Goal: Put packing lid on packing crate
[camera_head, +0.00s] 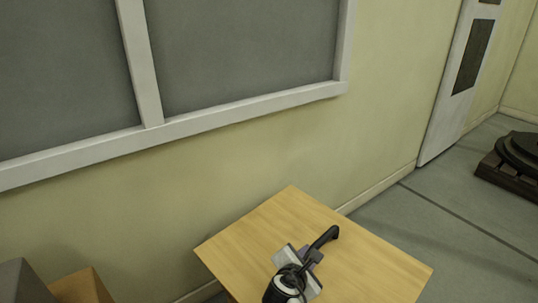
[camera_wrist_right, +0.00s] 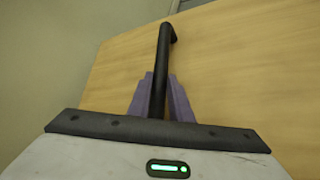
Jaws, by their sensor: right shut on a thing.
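A flat, light wooden board (camera_head: 375,265) with a black bar handle (camera_head: 325,238) fits the packing lid. It fills the lower middle of the head view, beside the wall, and most of the right wrist view (camera_wrist_right: 245,70). My right gripper (camera_head: 309,256) is over the board, with its purple fingers (camera_wrist_right: 160,97) shut around the black handle (camera_wrist_right: 162,65). What lies under the board is hidden. No packing crate can be made out with certainty. My left gripper is not in view.
A brown box-like corner (camera_head: 82,287) and a grey block (camera_head: 22,283) show at the lower left. A yellowish wall (camera_head: 150,215) with a framed grey panel runs behind the board. Clear grey floor (camera_head: 430,215) lies to the right, with a dark pallet (camera_head: 505,180) carrying round black parts.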

